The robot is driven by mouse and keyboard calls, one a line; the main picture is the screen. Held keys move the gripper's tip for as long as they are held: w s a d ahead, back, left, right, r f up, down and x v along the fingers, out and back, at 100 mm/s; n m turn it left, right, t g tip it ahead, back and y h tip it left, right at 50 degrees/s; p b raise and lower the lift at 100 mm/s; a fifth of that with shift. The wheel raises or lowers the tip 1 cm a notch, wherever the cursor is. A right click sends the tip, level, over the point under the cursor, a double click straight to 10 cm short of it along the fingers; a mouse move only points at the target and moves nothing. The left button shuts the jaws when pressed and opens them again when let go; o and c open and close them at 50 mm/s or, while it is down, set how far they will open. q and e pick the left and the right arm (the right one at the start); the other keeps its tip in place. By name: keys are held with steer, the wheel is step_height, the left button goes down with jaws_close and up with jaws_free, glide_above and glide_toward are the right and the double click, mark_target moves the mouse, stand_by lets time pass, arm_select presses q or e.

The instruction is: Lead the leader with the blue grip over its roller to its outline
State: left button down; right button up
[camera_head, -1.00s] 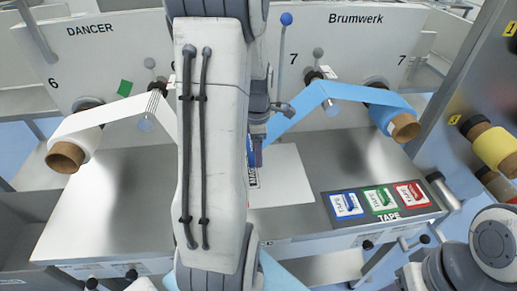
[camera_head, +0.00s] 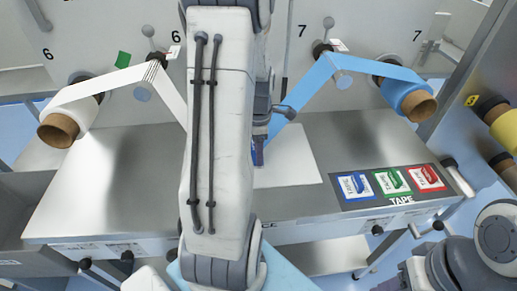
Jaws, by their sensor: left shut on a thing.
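A blue web (camera_head: 292,95) runs from the blue roll (camera_head: 402,97) at the right, over a roller (camera_head: 341,79) and down to the left. Its lower end, with a small blue piece (camera_head: 257,150), is at my left gripper (camera_head: 259,138), which is shut on it beside my large white arm link. The arm hides most of the gripper and the middle of the table. A white sheet (camera_head: 295,165) lies on the steel table (camera_head: 330,150) just below and right of the gripper. No outline shows clearly. My right gripper is out of view; only arm parts show at lower right.
A white web (camera_head: 120,78) runs from a roll (camera_head: 75,115) at the left over another roller (camera_head: 143,91) and behind my arm. A tape tray (camera_head: 385,205) with blue, green and red packs sits at the right. The table's left side is clear.

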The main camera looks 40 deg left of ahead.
arm_select(q)
steer(key=shift+f, duration=0.55)
stand_by(1.4)
steer(key=shift+c, duration=0.5)
jaws_free()
steer(key=shift+r, duration=0.1)
step_height(320, 180, up, 10)
steer(key=shift+r, duration=0.2)
steer(key=shift+d, duration=0.1)
